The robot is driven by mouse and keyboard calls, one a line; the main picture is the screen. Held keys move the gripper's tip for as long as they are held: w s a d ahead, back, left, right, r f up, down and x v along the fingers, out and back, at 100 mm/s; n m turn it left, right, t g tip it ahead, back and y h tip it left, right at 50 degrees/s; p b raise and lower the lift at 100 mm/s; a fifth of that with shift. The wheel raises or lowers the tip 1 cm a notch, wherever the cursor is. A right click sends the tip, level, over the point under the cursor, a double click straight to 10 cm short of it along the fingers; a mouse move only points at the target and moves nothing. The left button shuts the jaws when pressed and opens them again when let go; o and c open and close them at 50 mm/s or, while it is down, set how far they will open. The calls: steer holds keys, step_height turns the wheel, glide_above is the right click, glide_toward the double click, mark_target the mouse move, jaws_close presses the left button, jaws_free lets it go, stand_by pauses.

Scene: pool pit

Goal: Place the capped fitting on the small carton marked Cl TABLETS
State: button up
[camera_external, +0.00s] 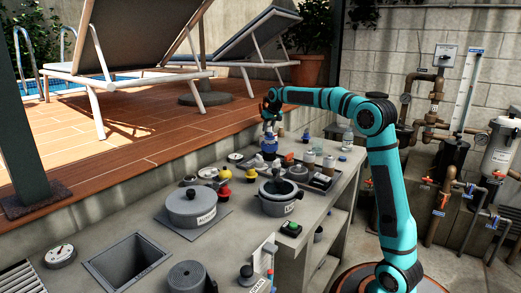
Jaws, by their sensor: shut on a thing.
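My gripper (270,122) is at the far end of the counter and points down. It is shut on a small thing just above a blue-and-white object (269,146). The held thing is too small to make out clearly, and I cannot tell whether it is the capped fitting. I cannot tell whether the held thing touches the blue-and-white object. No Cl TABLETS lettering is readable, so I cannot pick out the small carton among the crowded items there.
A grey lidded pot (191,205) and a second round pot (281,193) stand on the counter (150,225). A square opening (128,264) lies at the front left. A tray with small jars (309,158) and a clear bottle (347,139) are near my gripper.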

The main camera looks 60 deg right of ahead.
steer(key=o, duration=1)
steer(key=v, duration=1.2)
steer(key=shift+r, duration=0.1)
